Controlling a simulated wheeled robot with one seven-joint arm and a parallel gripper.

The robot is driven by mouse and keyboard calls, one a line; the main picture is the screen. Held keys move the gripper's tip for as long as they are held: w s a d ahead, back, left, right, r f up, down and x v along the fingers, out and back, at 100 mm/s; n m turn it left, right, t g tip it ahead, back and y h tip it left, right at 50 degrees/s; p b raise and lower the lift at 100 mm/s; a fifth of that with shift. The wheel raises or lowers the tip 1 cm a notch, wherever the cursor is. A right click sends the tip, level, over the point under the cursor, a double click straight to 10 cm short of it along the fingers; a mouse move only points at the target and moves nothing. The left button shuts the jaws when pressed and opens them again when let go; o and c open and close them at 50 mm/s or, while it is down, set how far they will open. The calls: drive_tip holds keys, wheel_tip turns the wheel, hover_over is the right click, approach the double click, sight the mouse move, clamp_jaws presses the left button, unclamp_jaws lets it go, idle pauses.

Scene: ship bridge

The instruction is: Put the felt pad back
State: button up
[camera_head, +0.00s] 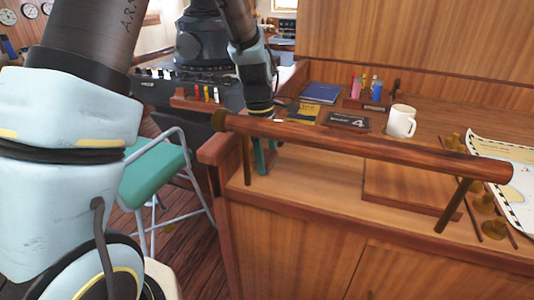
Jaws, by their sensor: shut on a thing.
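My gripper (264,164) points down at the left end of the wooden desk, just behind the round wooden rail (365,147). The rail crosses in front of it and hides part of it. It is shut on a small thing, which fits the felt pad. Narrow green parts show below the rail at the fingers. I cannot tell clearly which green is pad and which is finger, nor whether the pad touches the desk (315,172).
A white mug (401,121), a black plate marked 4 (347,121), a yellow booklet (297,112), a blue book (320,93) and a pen holder (368,103) stand behind the rail. A chart (507,160) and brass pieces (486,203) lie right. A green-seated chair (153,178) stands left.

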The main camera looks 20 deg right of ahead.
drive_tip(key=shift+f, duration=0.15)
drive_tip(key=o, duration=0.9)
drive_tip(key=shift+o, duration=0.2)
wheel_tip(320, 180, up, 12)
drive_tip(key=w+a+b, duration=0.1)
drive_tip(key=b, duration=0.1)
